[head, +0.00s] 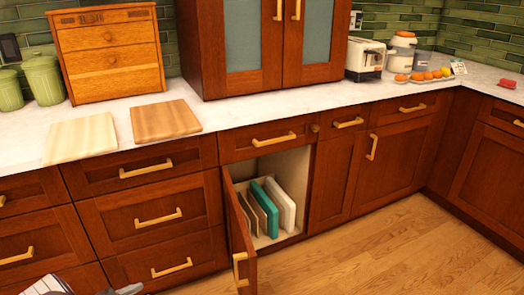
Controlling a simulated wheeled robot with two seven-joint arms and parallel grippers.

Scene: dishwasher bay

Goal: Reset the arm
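Part of my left gripper (50,286) shows at the bottom left edge as grey and dark pieces, in front of the lower drawers. Most of it is cut off by the frame, so I cannot tell whether it is open or shut, and I see nothing held in it. My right gripper is not in view.
A lower cabinet door (240,232) stands open, jutting forward; inside are several upright boards, including a green board (265,209) and a white board (281,205). Two wooden boards, one pale (81,138) and one brown (165,119), lie on the counter (232,112). The right floor (400,250) is clear.

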